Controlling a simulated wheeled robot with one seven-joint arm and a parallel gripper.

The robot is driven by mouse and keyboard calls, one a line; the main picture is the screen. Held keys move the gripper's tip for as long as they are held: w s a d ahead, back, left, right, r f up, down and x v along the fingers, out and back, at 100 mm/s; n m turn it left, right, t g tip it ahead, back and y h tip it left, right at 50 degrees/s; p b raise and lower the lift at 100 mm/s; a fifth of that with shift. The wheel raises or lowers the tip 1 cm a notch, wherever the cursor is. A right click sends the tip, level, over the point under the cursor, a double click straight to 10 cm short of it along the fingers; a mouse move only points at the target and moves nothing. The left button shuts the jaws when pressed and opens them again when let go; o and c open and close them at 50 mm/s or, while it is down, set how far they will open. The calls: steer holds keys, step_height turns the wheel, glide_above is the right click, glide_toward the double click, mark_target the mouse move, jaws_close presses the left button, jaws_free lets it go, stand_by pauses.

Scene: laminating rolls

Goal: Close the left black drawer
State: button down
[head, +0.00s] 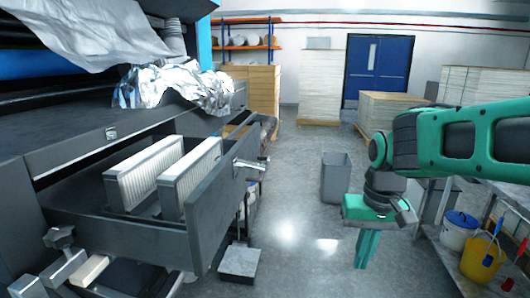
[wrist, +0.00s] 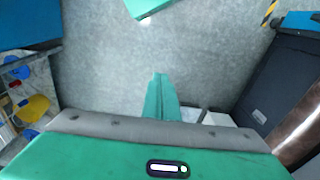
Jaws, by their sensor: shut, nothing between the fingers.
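The black drawer (head: 208,215) is pulled out of the dark machine on the left in the head view. Two white pleated blocks (head: 190,178) stand upright inside it. I cannot identify the drawer in the wrist view.
A grey bin (head: 336,178) stands on the floor behind my gripper. A workbench with a yellow bucket (head: 480,259) and a white bucket (head: 457,232) is at right. Crumpled foil (head: 175,85) lies on the machine above the drawer. The floor between drawer and gripper is mostly clear.

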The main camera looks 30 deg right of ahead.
steer(key=w+a+r+t+y, duration=0.1)
steer(key=w+a+r+t, duration=0.1)
steer(key=w+r, duration=0.65)
steer(key=w+a+r+t, duration=0.15)
steer(key=w+r, duration=0.35)
steer(key=w, duration=0.7)
steer(key=w+a+r+t+y, duration=0.1)
steer(key=w+r+t, duration=0.2)
steer(key=w+r, duration=0.6)
steer(key=shift+n, duration=0.3)
steer(key=x, duration=1.1)
steer(key=shift+w+f, duration=0.2)
steer(key=shift+w, duration=0.05)
